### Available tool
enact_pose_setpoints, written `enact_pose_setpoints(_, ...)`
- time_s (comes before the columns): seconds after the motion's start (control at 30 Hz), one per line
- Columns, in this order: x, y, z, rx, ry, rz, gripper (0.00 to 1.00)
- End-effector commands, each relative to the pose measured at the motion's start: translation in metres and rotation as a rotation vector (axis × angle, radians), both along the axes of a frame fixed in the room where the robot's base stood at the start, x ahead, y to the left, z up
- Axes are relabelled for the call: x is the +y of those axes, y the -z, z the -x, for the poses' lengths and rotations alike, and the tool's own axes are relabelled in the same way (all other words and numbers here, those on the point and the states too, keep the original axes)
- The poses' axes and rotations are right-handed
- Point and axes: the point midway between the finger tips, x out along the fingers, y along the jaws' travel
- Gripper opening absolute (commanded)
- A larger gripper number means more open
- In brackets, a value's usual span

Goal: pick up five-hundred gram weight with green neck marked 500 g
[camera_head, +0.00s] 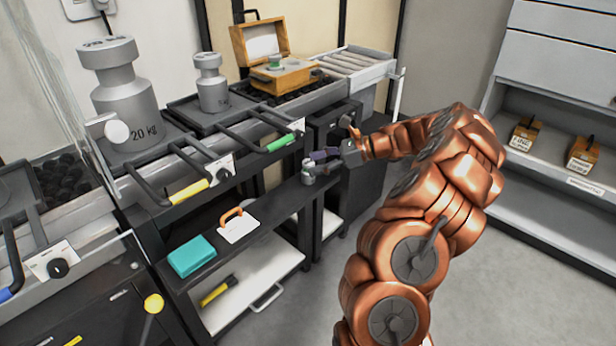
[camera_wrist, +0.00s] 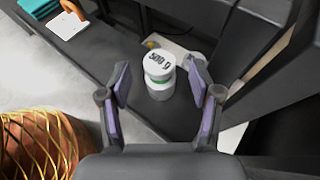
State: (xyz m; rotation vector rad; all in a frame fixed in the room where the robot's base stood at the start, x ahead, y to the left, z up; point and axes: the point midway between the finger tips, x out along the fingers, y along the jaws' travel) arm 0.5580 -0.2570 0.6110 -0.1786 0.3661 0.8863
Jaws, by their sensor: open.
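The 500 g weight (camera_wrist: 160,68) is a small pale cylinder with a green neck and "500 g" on its top. It stands upright on a dark shelf (camera_wrist: 118,55), and also shows small in the head view (camera_head: 308,179). My gripper (camera_wrist: 158,82) is open, with one purple-padded finger on each side of the weight.
A teal box (camera_head: 192,256) and a white card with an orange handle (camera_head: 238,225) lie on the same shelf to the left. Scale levers with a green grip (camera_head: 281,143) overhang the shelf. A 20 kg weight (camera_head: 125,95) stands above. Dark cabinet panels rise close behind my gripper.

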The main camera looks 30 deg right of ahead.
Motion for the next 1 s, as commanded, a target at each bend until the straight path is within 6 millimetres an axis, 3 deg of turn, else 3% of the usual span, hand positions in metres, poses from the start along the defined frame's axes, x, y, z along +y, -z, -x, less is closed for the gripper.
enact_pose_setpoints(0.2,0.019,0.01,-0.015,0.0,-0.005,-0.003,0.64)
enact_pose_setpoints(0.43,0.02,0.009,-0.016,0.001,-0.004,-0.002,0.63)
enact_pose_setpoints(1.0,0.02,0.01,-0.016,0.001,-0.004,-0.002,0.03)
